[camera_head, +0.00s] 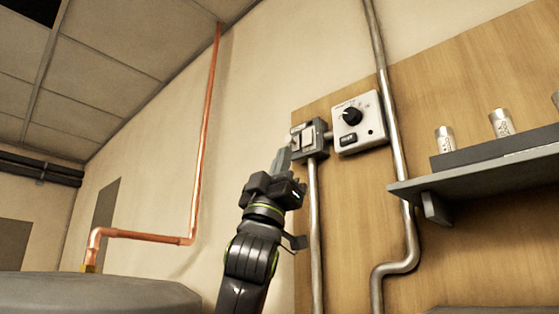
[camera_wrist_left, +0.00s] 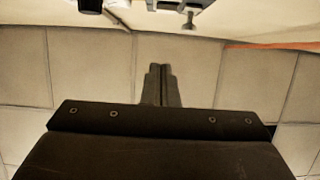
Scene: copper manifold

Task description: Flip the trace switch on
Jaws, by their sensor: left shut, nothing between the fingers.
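A grey switch box (camera_head: 316,139) with a pale switch plate on its front is mounted on the wooden wall panel, just left of a white control box (camera_head: 359,124). Its label is too small to read, and I cannot tell the switch position. My left gripper (camera_head: 284,157) is shut and empty, with its fingertips pointing up just left of and below the switch box. In the left wrist view the shut fingers (camera_wrist_left: 161,84) are apart from a grey box with a small lever (camera_wrist_left: 188,21) at the top edge. My right gripper is not in view.
The white box carries a black knob (camera_head: 352,116). A metal conduit (camera_head: 397,150) runs down right of it. A shelf (camera_head: 480,171) with metal cylinders stands out at the right. A copper pipe (camera_head: 204,130) runs up the wall at left, above a grey tank (camera_head: 100,294).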

